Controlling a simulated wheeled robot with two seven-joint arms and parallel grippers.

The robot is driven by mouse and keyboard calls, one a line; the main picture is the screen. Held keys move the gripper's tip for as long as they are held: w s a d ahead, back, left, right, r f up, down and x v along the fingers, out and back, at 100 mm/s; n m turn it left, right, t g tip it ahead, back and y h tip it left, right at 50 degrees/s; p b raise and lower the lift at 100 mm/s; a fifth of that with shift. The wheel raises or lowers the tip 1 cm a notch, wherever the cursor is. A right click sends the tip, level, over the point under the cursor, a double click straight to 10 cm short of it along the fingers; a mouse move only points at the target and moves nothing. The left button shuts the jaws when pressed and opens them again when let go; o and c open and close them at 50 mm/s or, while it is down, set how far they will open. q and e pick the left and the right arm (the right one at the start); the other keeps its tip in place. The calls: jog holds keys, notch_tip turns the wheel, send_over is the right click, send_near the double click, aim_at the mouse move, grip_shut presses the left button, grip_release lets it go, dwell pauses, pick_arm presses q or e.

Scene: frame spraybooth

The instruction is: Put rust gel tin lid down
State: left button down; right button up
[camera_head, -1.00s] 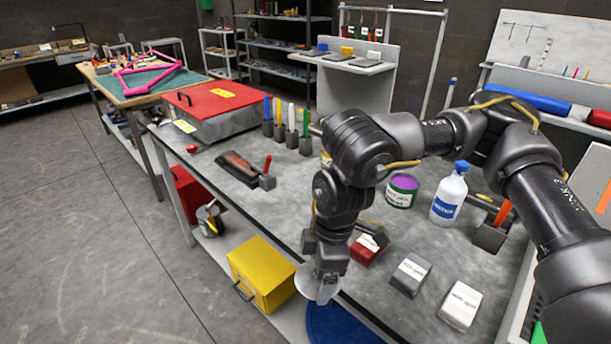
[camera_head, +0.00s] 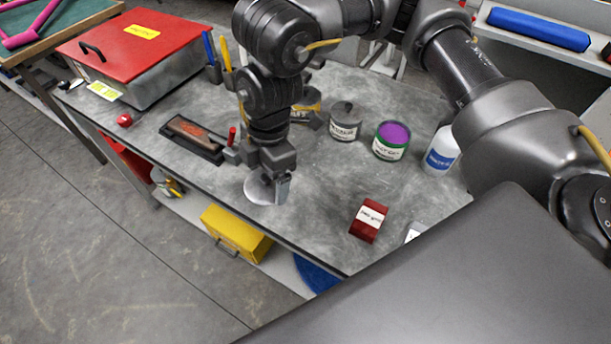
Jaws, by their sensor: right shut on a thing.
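My right gripper (camera_head: 279,188) is shut on a pale grey round lid (camera_head: 257,189). The lid is low over the grey bench top (camera_head: 315,215), near its front edge; I cannot tell whether it touches the surface. The gripper fingers hide the lid's right side. A green tin (camera_head: 391,141) with a white label and a purple top face stands to the right, further back on the bench. Its label is too small to read. My left gripper is not in view.
A grey labelled tin (camera_head: 345,122) and a white bottle (camera_head: 441,152) stand beside the green tin. A red block (camera_head: 368,220) lies to the right. A black tray (camera_head: 193,138) and a red-lidded box (camera_head: 140,50) are left. Bench between lid and red block is clear.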

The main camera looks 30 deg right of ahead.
jog(key=w+d+f+p, duration=0.1)
jog(key=d+f, duration=0.1)
jog(key=d, duration=0.3)
send_over(306, 189)
notch_tip(306, 189, down, 6)
jog(key=shift+p, duration=0.3)
jog(key=f, duration=0.3)
jog(key=shift+d+p, duration=0.25)
jog(key=shift+p, duration=0.05)
jog(key=shift+w+f, duration=0.1)
jog(key=shift+f, duration=0.15)
jog(key=o, duration=0.8)
jog(key=shift+f, duration=0.1)
jog(key=shift+o, duration=0.2)
notch_tip(306, 189, up, 12)
jog(key=d+b, duration=0.1)
jog(key=shift+d, duration=0.4)
jog(key=shift+w, duration=0.1)
